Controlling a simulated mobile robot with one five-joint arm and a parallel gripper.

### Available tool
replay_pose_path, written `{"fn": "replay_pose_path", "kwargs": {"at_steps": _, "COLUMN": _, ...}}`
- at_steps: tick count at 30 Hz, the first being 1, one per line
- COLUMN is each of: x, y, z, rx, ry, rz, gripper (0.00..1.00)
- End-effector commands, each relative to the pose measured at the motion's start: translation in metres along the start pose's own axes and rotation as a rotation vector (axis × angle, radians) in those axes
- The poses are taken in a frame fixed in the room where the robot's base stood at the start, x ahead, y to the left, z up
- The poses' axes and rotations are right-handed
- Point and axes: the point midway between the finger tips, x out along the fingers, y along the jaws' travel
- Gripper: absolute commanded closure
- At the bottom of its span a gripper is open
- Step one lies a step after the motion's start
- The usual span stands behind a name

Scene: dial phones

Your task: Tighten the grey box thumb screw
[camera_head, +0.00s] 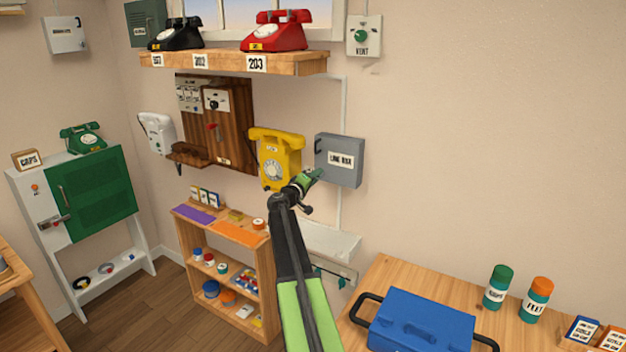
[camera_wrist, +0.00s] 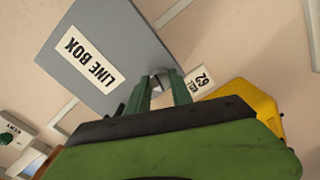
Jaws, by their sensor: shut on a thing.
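The grey box (camera_head: 341,172), labelled LINE BOX, is fixed to the wall to the right of the yellow phone (camera_head: 280,147). It also shows in the wrist view (camera_wrist: 75,35) at a slant, with its label readable. My gripper (camera_head: 316,176) is at the lower left corner of the box. In the wrist view my gripper's green fingers (camera_wrist: 160,84) are shut on the small grey thumb screw (camera_wrist: 156,80) at the box's corner. The fingers hide part of the screw, and its turn angle cannot be told. In the head view the screw is hidden behind my gripper.
The yellow phone hangs close to the left of my gripper. A wooden shelf (camera_head: 232,62) with black and red phones is above. A workbench (camera_head: 400,275) with a blue toolbox (camera_head: 420,322) and bottles stands at the lower right. The wall right of the box is clear.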

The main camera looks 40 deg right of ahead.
Motion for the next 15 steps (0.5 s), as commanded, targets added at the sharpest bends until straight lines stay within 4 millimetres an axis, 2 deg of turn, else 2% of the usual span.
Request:
{"fn": "replay_pose_path", "kwargs": {"at_steps": 1, "x": 0.0024, "y": 0.0025, "z": 0.0057, "rx": 0.041, "ry": -0.012, "rz": 0.005, "gripper": 1.0}}
{"fn": "replay_pose_path", "kwargs": {"at_steps": 15, "x": 0.0028, "y": 0.0034, "z": 0.0063, "rx": 0.488, "ry": -0.011, "rz": 0.008, "gripper": 1.0}}
